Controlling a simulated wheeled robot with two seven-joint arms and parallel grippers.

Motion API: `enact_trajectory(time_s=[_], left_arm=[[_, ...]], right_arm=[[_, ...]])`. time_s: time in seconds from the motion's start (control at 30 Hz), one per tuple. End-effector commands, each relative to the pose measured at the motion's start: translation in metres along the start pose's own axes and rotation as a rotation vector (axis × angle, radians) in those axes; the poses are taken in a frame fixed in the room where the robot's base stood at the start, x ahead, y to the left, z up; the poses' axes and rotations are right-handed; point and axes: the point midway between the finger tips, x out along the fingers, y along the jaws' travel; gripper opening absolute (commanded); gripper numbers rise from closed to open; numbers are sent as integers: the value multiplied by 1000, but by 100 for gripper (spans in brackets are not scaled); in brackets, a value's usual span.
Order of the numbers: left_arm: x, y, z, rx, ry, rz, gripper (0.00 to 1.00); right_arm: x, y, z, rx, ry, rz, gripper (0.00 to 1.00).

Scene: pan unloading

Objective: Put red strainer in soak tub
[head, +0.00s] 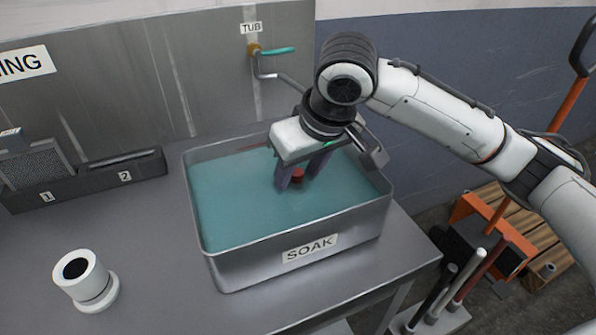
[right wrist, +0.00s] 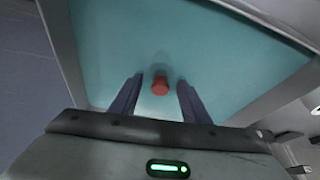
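The soak tub (head: 225,268) is a grey metal basin labelled SOAK, filled with teal water, on the metal counter. A small red round piece (head: 298,175), which may be part of the red strainer, shows between my right gripper's fingers at the water. It also shows in the right wrist view (right wrist: 160,87); the rest of the strainer is not clear. My right gripper (head: 299,179) points down inside the tub's outline. Its fingers stand apart, with a gap on each side of the red piece in the right wrist view (right wrist: 158,92). My left gripper is not in view.
A tap (head: 275,76) under a TUB label hangs behind the tub. A dark rack (head: 95,182) with slots 1 and 2 stands at the left. A white cylinder (head: 84,277) stands at the front left. Bare counter (head: 150,235) lies between. Tool handles (head: 455,285) stand at the right.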

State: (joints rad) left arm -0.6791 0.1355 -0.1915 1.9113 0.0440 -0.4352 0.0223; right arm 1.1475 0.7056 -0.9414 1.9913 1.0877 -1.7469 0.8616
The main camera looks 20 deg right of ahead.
Motion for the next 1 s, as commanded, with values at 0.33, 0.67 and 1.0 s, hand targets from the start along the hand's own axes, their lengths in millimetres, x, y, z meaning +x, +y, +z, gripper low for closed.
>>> enact_trajectory(time_s=[0.33, 0.67, 1.0], left_arm=[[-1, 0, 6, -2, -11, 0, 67], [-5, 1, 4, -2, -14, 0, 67], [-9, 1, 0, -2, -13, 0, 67]], right_arm=[[-1, 0, -1, 0, 1, 1, 50], [-53, 0, -3, 0, 6, 0, 50], [-113, 0, -2, 1, 3, 1, 50]])
